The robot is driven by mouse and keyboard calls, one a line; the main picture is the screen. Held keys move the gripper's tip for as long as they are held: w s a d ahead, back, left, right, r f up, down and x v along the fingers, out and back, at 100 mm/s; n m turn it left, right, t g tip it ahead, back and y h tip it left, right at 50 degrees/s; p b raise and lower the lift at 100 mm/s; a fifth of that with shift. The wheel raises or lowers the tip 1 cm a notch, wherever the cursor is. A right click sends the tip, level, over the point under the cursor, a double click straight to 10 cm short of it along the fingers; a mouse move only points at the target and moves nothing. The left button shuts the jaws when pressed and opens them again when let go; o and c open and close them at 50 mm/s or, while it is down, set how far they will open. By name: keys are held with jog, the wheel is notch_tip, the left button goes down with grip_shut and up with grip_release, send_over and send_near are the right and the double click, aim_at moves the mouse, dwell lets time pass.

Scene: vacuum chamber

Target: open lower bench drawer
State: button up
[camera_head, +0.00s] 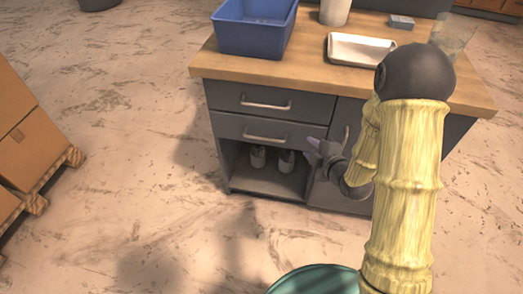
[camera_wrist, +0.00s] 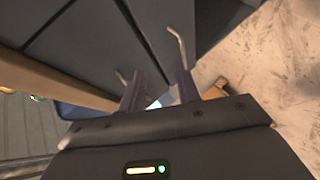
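The bench (camera_head: 300,70) has two dark grey drawers on its left side, one above the other. The lower drawer (camera_head: 228,127) is closed, with a pale bar handle (camera_head: 263,137). My gripper (camera_head: 312,147) is just right of the lower drawer's front, apart from its handle. In the wrist view my gripper (camera_wrist: 158,82) shows two fingers spread apart with nothing seen between them. Two bar handles (camera_wrist: 177,43) show beyond the fingers there; I cannot tell which ones they are.
The upper drawer (camera_head: 225,97) is closed. An open shelf below holds metal canisters (camera_head: 258,157). A cupboard door (camera_head: 345,115) is at the right. A blue bin (camera_head: 252,38) and a white tray (camera_head: 358,50) stand on top. Boxes on a pallet (camera_head: 30,140) are at left.

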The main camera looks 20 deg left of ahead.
aim_at(262, 139)
jog(key=s+a+f+n+y+b, duration=0.2)
jog(key=a+f+n+y+b, duration=0.2)
jog(key=f, duration=0.4)
jog(key=shift+s+a+n+b, duration=0.2)
jog(key=shift+a+n+b, duration=0.3)
jog(key=shift+b, duration=0.35)
jog(key=b+x, duration=0.1)
jog(key=x, duration=0.7)
jog(key=b+x, duration=0.1)
jog(key=x, duration=0.8)
jog(key=shift+w+a+r+b, duration=0.1)
jog(key=shift+a+r+b, duration=0.15)
jog(key=shift+b, duration=0.15)
jog(key=shift+w, duration=0.1)
grip_shut()
